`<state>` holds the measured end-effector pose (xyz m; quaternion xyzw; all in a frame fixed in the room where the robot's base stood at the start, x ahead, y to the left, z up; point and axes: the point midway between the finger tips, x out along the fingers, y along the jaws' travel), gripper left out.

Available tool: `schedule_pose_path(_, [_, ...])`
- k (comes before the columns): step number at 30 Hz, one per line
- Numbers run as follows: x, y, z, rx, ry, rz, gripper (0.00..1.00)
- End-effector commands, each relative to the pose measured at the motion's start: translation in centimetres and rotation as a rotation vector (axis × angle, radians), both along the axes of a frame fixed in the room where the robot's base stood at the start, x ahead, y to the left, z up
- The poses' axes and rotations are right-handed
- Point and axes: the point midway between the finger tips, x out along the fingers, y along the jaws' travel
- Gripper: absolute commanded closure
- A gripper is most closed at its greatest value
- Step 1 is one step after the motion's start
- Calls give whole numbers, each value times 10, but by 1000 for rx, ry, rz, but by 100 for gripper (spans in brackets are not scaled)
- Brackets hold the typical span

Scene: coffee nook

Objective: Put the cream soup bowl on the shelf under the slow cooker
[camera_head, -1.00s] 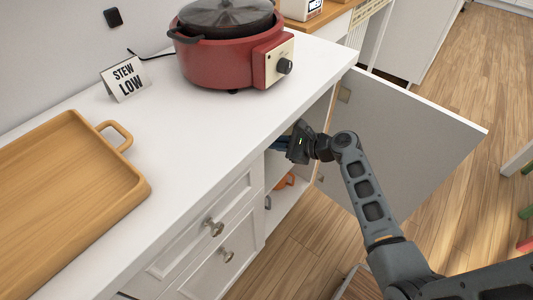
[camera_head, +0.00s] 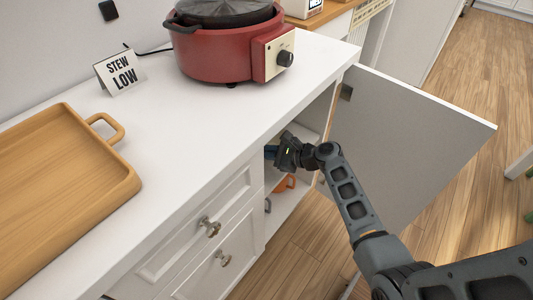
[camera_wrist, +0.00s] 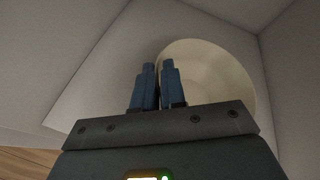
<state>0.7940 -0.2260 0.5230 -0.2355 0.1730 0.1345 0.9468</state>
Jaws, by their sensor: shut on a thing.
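The red slow cooker (camera_head: 222,52) with a dark lid stands on the white counter. Below it, a cabinet is open, with a pale shelf (camera_head: 308,131) inside. My gripper (camera_head: 272,153) reaches into this cabinet under the counter's edge. In the wrist view, my gripper's blue fingers (camera_wrist: 157,70) are close together, shut on the rim of the cream soup bowl (camera_wrist: 212,72). The bowl appears as a round cream shape behind and right of the fingers, between pale cabinet walls. The head view does not clearly show the bowl. Whether it touches the shelf I cannot tell.
The open cabinet door (camera_head: 410,140) stands right of my arm. An orange item (camera_head: 287,182) sits lower in the cabinet. Drawers (camera_head: 205,225) are left of the opening. A wooden tray (camera_head: 60,200) and a "STEW LOW" sign (camera_head: 120,72) are on the counter.

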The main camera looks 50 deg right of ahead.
Motion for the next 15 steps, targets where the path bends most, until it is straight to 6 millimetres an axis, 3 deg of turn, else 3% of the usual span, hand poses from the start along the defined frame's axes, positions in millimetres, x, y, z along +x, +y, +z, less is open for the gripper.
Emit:
schedule_pose_path(4, [0,0,-1,0,0,-1,100])
schedule_pose_path(5, [0,0,-2,0,1,0,88])
schedule_pose_path(6, [0,0,-1,0,1,0,84])
schedule_pose_path(12, [0,0,-1,0,1,0,65])
schedule_pose_path(15, [0,0,-1,0,1,0,64])
